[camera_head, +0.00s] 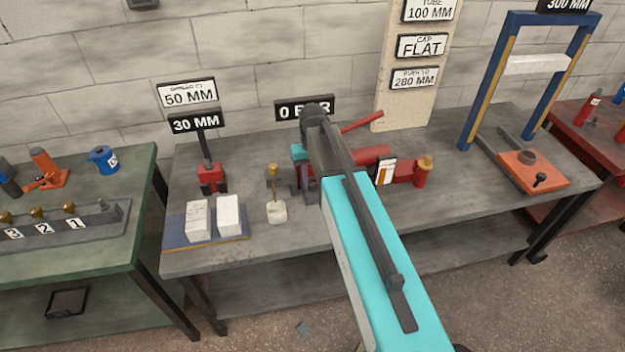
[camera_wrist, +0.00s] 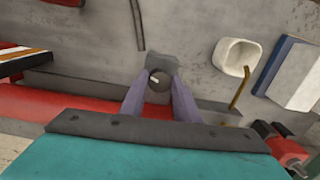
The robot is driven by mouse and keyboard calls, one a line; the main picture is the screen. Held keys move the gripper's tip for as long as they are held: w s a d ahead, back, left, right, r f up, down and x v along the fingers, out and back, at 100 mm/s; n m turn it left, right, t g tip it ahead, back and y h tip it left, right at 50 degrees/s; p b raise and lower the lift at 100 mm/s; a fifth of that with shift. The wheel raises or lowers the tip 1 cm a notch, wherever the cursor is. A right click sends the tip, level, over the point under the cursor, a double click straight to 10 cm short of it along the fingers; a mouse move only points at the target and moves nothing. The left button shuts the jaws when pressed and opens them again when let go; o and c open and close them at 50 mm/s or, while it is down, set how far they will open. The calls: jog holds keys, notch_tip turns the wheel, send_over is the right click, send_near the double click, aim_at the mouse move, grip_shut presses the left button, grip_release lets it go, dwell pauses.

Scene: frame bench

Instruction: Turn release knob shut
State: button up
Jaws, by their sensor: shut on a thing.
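The release knob (camera_wrist: 158,80) is a small dark round piece with a pale mark on its face, in the middle of the wrist view. My gripper (camera_wrist: 159,88) has its two purple-grey fingers on either side of the knob, shut on it. A grey block (camera_wrist: 163,61) shows just beyond the knob. The red pump body (camera_wrist: 70,105) lies beside it. In the head view my arm hides the knob, and a purple-grey finger of my gripper (camera_head: 306,183) shows at the arm's left edge. The red pump body (camera_head: 375,155) and its red handle (camera_head: 362,121) show to the right.
A sign reading 0 (camera_head: 290,110) stands behind, its remaining text partly hidden by my arm. A white cup (camera_head: 277,212) with a brass rod stands left of my gripper. Two white blocks (camera_head: 228,215) sit on a blue tray (camera_head: 176,240). A blue press frame (camera_head: 490,85) stands right.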

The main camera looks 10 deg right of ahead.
aim_at(312, 183)
jog(key=m, duration=1.3)
jog(key=shift+w, duration=0.1)
dwell(0.5)
jog(key=o, duration=1)
jog(key=shift+a, duration=0.1)
jog(key=shift+o, duration=0.2)
jog(key=shift+r, duration=0.15)
notch_tip(312, 183, up, 14)
jog(key=b, duration=0.2)
jog(key=shift+f, duration=0.2)
